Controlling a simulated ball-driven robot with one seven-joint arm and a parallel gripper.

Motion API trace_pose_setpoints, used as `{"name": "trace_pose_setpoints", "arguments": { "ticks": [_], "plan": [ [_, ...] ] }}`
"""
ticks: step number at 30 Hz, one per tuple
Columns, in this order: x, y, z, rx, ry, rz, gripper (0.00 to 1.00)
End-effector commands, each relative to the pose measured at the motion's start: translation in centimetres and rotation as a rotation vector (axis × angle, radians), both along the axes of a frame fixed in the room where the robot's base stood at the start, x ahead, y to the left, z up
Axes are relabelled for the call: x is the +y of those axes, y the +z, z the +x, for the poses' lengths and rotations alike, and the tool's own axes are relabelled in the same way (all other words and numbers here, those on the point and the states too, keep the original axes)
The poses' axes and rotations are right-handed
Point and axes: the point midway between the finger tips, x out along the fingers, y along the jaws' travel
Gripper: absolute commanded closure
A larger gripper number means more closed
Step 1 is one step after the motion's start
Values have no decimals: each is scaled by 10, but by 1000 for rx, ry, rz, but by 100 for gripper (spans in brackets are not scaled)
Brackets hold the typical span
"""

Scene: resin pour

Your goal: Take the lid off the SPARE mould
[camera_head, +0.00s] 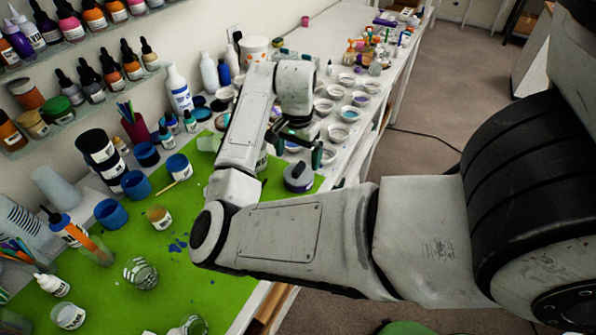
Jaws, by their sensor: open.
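My gripper (298,148) is open, at the end of my arm, over the far right part of the green mat. A round grey lidded pot (298,178) with a dark label stands just below it, near the mat's right edge. The gripper looks apart from the pot, with nothing visible between its fingers. The pot looks like a mould with its lid on, but its label is too small to read, so I cannot tell whether it is the SPARE one. Another container behind my forearm is mostly hidden.
The green mat (190,290) holds blue cups (109,213), clear glasses (140,273) and small jars. Several small white dishes (350,113) stand beyond my gripper. Bottles line wall shelves at left. The bench edge drops to the floor (425,165) at right.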

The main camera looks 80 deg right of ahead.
Motion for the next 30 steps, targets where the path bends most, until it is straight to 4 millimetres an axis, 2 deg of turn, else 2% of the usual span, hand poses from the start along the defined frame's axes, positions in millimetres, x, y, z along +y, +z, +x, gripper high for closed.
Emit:
{"name": "trace_pose_setpoints", "arguments": {
  "ticks": [10, 19, 30],
  "plan": [
    [0, -43, -3, 1, 1, 2, 0],
    [0, -49, -2, 0, 1, 0, 0],
    [0, -49, -2, 0, 0, 0, 34]
  ]
}}
